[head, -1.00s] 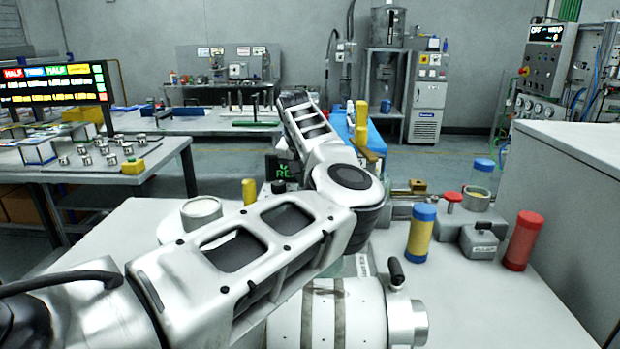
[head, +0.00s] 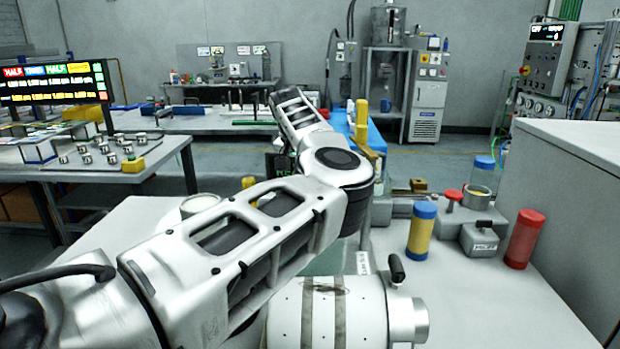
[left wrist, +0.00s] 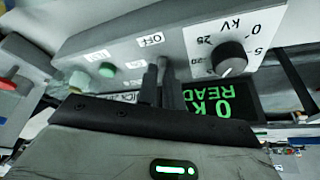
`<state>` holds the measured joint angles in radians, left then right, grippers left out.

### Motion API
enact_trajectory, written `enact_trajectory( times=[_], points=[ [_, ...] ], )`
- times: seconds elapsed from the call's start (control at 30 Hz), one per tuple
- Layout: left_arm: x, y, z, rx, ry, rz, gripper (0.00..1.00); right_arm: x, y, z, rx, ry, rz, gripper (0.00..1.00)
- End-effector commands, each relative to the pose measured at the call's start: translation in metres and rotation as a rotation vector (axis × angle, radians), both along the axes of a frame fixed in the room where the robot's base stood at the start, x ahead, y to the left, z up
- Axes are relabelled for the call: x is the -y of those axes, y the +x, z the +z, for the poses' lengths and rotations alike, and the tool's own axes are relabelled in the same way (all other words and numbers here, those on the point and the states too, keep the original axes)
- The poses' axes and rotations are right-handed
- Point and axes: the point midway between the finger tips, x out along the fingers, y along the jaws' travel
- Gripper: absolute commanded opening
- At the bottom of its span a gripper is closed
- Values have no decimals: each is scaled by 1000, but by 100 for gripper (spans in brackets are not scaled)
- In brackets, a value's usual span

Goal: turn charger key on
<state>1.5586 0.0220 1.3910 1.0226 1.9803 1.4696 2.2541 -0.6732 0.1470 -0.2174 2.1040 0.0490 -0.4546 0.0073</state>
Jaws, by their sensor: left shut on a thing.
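The charger is a grey box (left wrist: 205,48) seen upside down in the left wrist view. Its front has a dark knob (left wrist: 228,58) on a kV scale, an OFF label (left wrist: 150,39), a green button (left wrist: 107,69) and a black display (left wrist: 218,98) with green text, partly covered. My left gripper (left wrist: 162,82) is shut at the charger's front below the OFF label. The key is hidden between the dark fingers, so its angle cannot be told. In the head view my left arm covers most of the charger, and the gripper is hidden. My right gripper is in neither current view.
On the right of the bench are a blue-and-yellow cylinder (head: 422,232), a red cylinder (head: 523,240) and a grey block (head: 479,240) with a handle. A yellow post (head: 361,118) stands beyond my left arm. Bare bench lies at the front right (head: 490,305).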

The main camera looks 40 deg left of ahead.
Motion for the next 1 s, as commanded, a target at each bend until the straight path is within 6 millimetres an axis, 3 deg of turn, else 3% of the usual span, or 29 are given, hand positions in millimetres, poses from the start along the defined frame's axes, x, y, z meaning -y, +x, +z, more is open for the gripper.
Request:
enact_trajectory(
  times=[0.6, 1.0],
  points=[
    [-5, 1, 4, 4, -1, -572, 0, 2, -1, 12, -5, -20, 1, 54],
    [-6, 2, 3, 5, 1, -821, 0, 4, -2, 16, -16, -40, 6, 54]
  ],
)
